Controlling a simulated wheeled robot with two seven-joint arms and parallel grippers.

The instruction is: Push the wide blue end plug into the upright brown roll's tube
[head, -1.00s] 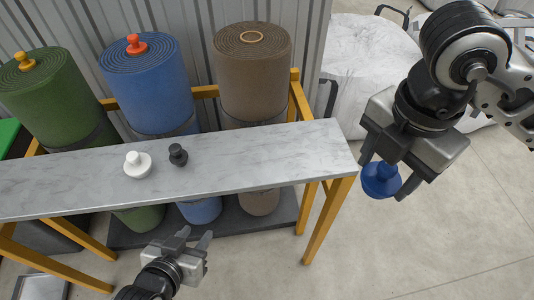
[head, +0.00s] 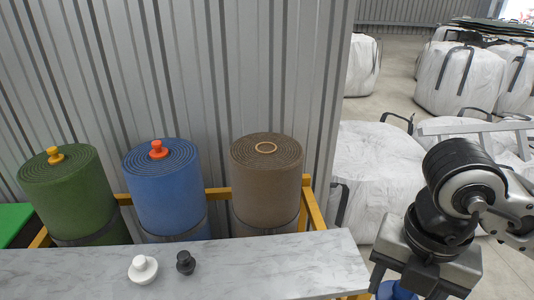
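The upright brown roll (head: 265,185) stands behind the marble shelf, and its open tube (head: 266,147) shows as a light ring in the top. The wide blue end plug (head: 397,291) is at the bottom edge, partly cut off, between the fingers of my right gripper (head: 402,287). The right gripper is shut on the plug, to the right of the shelf's end and well apart from the brown roll. My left gripper is out of view.
A white plug (head: 143,270) and a black plug (head: 185,263) stand on the marble shelf (head: 265,268). A green roll (head: 75,195) with a yellow plug and a blue roll (head: 165,190) with an orange plug stand left. Corrugated wall (head: 200,60) is behind; white bags (head: 375,170) are right.

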